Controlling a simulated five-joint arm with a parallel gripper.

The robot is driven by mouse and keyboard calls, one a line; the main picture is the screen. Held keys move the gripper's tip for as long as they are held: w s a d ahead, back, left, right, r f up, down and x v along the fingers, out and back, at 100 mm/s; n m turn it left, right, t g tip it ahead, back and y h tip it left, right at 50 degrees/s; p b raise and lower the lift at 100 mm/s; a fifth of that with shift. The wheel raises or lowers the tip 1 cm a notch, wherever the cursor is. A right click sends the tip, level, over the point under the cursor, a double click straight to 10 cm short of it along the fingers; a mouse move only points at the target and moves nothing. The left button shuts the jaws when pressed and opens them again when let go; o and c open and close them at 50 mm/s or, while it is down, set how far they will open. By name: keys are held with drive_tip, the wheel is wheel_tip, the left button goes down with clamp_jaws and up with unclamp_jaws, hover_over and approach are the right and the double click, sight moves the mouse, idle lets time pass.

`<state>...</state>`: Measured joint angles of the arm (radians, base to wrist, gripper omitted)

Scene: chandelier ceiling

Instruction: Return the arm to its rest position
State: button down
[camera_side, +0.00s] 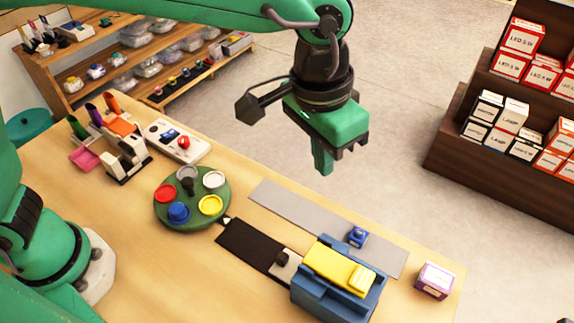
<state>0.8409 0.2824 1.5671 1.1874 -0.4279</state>
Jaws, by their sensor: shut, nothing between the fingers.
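My gripper (324,163) hangs from my green arm in the upper middle of the side view. Its green fingers are together, point down, and hold nothing. It is raised well above the wooden table (101,193), near the table's back edge in the picture, and touches nothing. My arm reaches from the left across the top of the picture.
A green round tray (190,222) carries several coloured round pieces. A grey strip (290,207) and a black mat (245,243) lie beside a blue holder (318,297) with a yellow block (330,262). A purple box (434,280) stands right. Shelves (497,134) flank the floor.

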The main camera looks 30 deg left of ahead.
drive_tip(key=a+r+n+t, duration=0.2)
drive_tip(key=a+r+n, duration=0.15)
drive_tip(key=a, duration=1.85)
drive_tip(key=s+a+f+t, duration=0.1)
drive_tip(key=s+a, duration=0.3)
drive_tip(key=a, duration=0.3)
drive_tip(key=s+a+f+n+t, duration=0.1)
drive_tip(key=s+a+f, duration=0.1)
drive_tip(key=s+a, duration=0.3)
drive_tip(key=shift+s+a+t+y, duration=0.25)
drive_tip(key=shift+a+t+y, duration=0.15)
drive_tip(key=shift+a, duration=0.45)
